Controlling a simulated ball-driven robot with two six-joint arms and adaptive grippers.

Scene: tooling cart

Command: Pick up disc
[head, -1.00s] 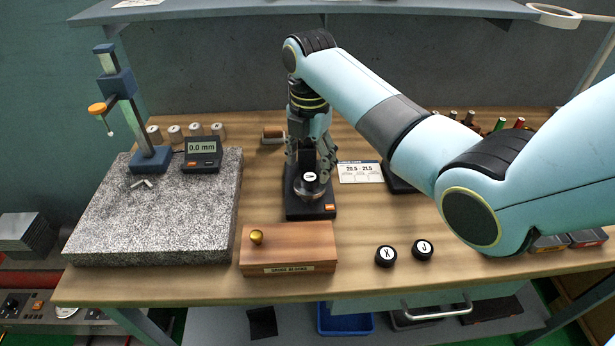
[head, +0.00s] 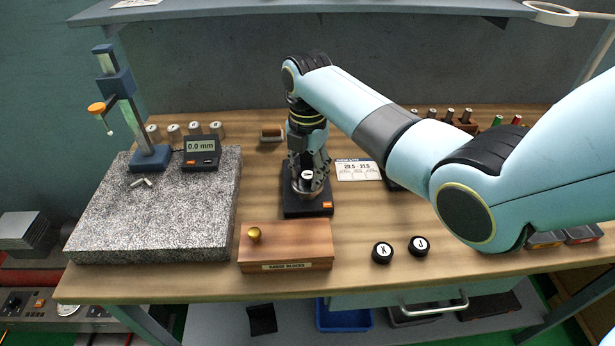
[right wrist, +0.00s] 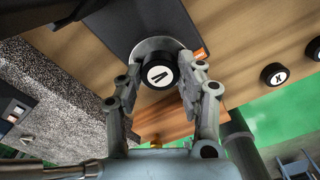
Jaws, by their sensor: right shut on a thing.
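A black disc with a white lettered face (right wrist: 158,76) is at the round metal pan (right wrist: 143,48) of a small black scale. The letter looks like a V or an upturned A. In the head view the disc (head: 308,174) is partly hidden by my right gripper (head: 308,184), which points down over the scale. The right gripper's fingers (right wrist: 160,88) are shut on the disc's sides. I cannot tell whether the disc touches the pan. Two other black discs, marked X (head: 382,252) and J (head: 419,245), lie on the bench. My left gripper is not in view.
A wooden gauge block box (head: 290,248) with a brass knob stands just in front of the scale (head: 300,208). A granite plate (head: 150,225) with a gauge stand is at the left. A label card (head: 357,170) lies right of the scale. Bare bench surrounds the X and J discs.

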